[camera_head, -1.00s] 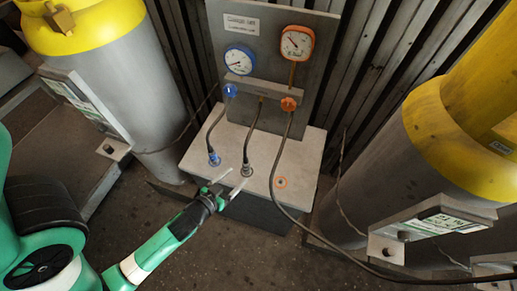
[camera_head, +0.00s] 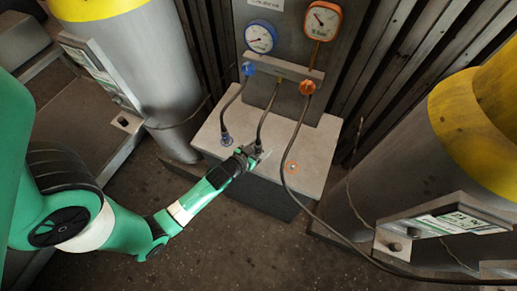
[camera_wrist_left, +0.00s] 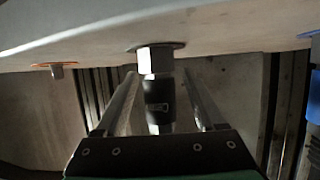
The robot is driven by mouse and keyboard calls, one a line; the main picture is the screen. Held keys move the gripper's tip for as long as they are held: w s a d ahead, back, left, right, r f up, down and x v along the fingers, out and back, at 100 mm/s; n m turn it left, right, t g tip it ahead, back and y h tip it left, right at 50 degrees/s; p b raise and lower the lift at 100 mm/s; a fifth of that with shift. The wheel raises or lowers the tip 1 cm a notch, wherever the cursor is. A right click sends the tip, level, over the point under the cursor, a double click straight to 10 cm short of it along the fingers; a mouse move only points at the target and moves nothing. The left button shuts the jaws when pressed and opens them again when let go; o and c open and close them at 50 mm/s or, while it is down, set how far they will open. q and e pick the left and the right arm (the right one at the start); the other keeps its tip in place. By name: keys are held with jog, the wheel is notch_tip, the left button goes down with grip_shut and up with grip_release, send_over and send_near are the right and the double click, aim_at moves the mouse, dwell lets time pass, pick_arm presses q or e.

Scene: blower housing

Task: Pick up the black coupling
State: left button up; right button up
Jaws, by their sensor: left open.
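The black coupling (camera_wrist_left: 158,95) shows in the left wrist view as a dark sleeve with a small pale mark, below a silver hex fitting (camera_wrist_left: 155,58) on the pale block. My left gripper (camera_wrist_left: 160,78) is open, with one finger on each side of the coupling and visible gaps between. In the head view my left gripper (camera_head: 256,153) is at the foot of the middle hose (camera_head: 264,118) on the block's top; it largely hides the coupling there. My right gripper is in neither view.
The pale block (camera_head: 310,150) carries a blue fitting (camera_head: 226,140) to the left and an orange-ringed port (camera_head: 292,168) to the right. A long hose (camera_head: 300,190) hangs from the orange valve (camera_head: 307,88) past the block. Large cylinders (camera_head: 150,75) flank it.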

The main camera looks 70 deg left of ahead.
pick_arm(q)
jog(key=shift+w+a+f, duration=0.15)
jog(key=shift+w+f, duration=0.05)
grip_shut()
dwell(1.3)
